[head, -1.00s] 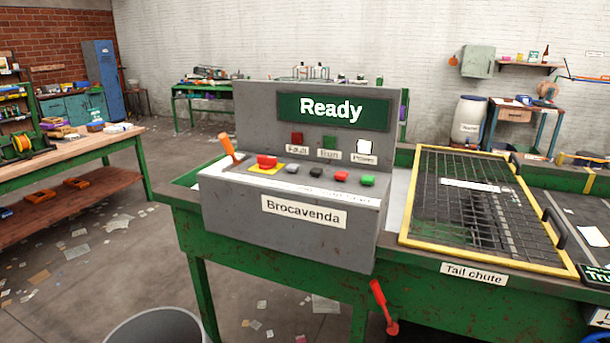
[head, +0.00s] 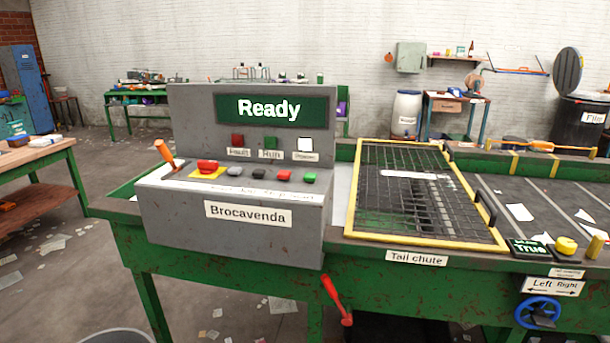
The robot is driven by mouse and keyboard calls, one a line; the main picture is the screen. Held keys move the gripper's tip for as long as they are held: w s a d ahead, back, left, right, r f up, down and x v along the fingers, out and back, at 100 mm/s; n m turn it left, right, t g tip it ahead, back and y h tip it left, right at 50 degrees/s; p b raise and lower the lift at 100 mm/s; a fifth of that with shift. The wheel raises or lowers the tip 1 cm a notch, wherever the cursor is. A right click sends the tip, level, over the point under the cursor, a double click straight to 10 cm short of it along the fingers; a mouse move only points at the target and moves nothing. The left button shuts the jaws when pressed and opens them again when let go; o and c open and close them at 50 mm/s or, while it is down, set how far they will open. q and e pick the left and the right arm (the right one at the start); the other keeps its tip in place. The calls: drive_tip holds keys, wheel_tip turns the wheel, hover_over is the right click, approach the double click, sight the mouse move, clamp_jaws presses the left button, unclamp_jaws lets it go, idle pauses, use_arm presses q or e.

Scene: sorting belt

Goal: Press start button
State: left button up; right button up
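The grey control panel (head: 160,215), labelled Brocavenda, stands on the green machine frame, and its screen (head: 268,108) reads "Ready". On its sloped face is a row of controls: an orange lever (head: 167,155), a large red button (head: 207,166) on a yellow plate, a grey button (head: 232,172), a black button (head: 258,174), a red button (head: 283,174) and a green button (head: 309,177). The small print below them is too blurred to read, so I cannot tell which is start. Above sit Fault, Run and Power lamps; the Power lamp (head: 305,144) is white. Neither gripper is in view.
A yellow-framed mesh guard (head: 365,238) covers the tail chute right of the panel. A red handle (head: 337,300) hangs below the panel. A blue handwheel (head: 538,312) and yellow knob (head: 566,245) are at right. A bin rim (head: 118,336) shows bottom left.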

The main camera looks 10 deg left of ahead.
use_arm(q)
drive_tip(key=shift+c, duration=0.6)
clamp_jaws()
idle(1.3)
